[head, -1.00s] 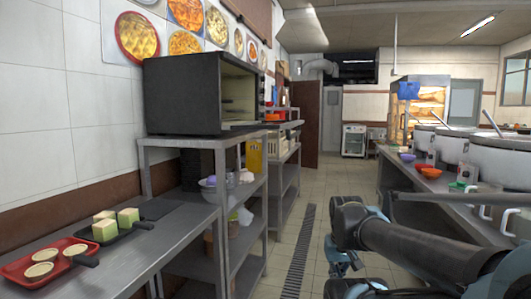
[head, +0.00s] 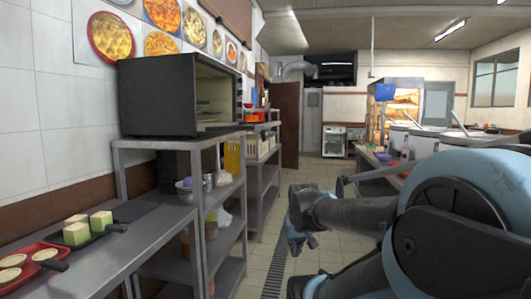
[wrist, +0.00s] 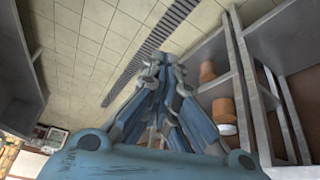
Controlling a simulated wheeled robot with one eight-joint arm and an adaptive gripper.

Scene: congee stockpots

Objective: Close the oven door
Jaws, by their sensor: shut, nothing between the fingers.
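The oven (head: 158,97) is a dark box on top of a grey metal shelf unit at the left of the head view. Its front faces right, and its inside shows. Its door (head: 222,128) appears folded down, a thin flat edge along the bottom of the opening. My gripper (head: 294,246) is low over the aisle, right of the shelf unit and well apart from the oven. In the wrist view my gripper (wrist: 160,62) has its fingers together with nothing between them. The oven does not show in the wrist view.
A counter with a red tray (head: 30,266) and a dark pan holding pale green blocks (head: 88,230) is at the lower left. The shelf unit (head: 208,185) edges the aisle. Stockpots (head: 432,140) stand on the right counter. The tiled floor (head: 325,178) between is clear.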

